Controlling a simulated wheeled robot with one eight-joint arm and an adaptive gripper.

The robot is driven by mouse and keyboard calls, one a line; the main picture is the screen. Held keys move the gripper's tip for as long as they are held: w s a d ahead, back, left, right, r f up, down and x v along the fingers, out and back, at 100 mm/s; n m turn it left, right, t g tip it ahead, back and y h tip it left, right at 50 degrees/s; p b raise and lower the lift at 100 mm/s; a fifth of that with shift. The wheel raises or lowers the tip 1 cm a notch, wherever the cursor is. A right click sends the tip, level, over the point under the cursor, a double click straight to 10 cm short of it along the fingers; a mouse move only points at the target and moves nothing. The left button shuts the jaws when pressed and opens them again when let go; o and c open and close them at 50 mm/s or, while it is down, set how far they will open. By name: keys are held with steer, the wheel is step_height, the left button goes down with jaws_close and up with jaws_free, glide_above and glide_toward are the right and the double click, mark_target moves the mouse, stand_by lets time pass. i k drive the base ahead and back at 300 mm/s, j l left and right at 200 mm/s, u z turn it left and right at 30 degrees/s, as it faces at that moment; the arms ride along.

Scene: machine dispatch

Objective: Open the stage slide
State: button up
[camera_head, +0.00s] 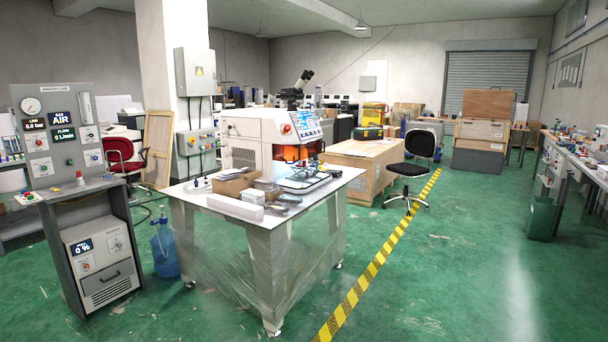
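A white benchtop machine (247,128) stands on the light-topped table (205,189) in the middle of the room. It has a tilted blue screen (306,123), a red button (286,129) and an orange-tinted front opening (290,153). A microscope head (298,84) shows above it. A dark-framed flat piece (304,180) lies on the table in front of the opening. I cannot tell which part is the stage slide, or whether it is open. My gripper is not in view.
A grey gas panel stand (66,140) and a blue bottle (164,249) are at left.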

mark_target(298, 175)
steer(key=i+l, duration=0.1)
steer(key=i, duration=0.5)
steer(key=i+l, duration=0.1)
steer(key=i, duration=0.45)
steer(key=i+u, duration=0.1)
steer(key=i, duration=0.5)
steer(key=i+l, duration=0.2)
steer(key=i, duration=0.35)
steer(key=i+l, duration=0.15)
steer(key=i, duration=0.45)
steer(key=i+l+u, duration=0.1)
steer(key=i, duration=0.45)
steer(key=i+l, duration=0.2)
steer(key=i, duration=0.4)
